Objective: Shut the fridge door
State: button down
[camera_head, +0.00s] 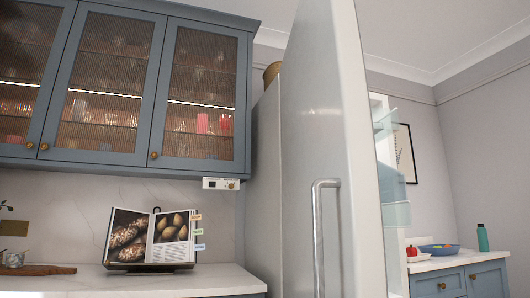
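The fridge door (306,140) is open and swung out toward me, filling the middle of the view. Its pale grey outer face carries a long vertical metal bar handle (318,240) on the lower part. Clear door shelves (395,214) show past its right edge, on its inner side. The side of the fridge body (263,185) shows to the left of the door. The fridge's inside and the bottom of the door are hidden or out of frame. My gripper is not in view.
Blue wall cabinets (157,90) hang at the left above a white counter (215,281) with an open cookbook (151,240) on a stand. At the far right, a blue cabinet (459,283) bears a blue bowl (439,250) and a green bottle (482,238). The floor is not visible.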

aim_at(333, 244)
jog(key=z, duration=1.9)
jog(key=k, duration=1)
jog(key=u, duration=1.65)
jog(key=i, duration=0.5)
jog(key=u, duration=0.1)
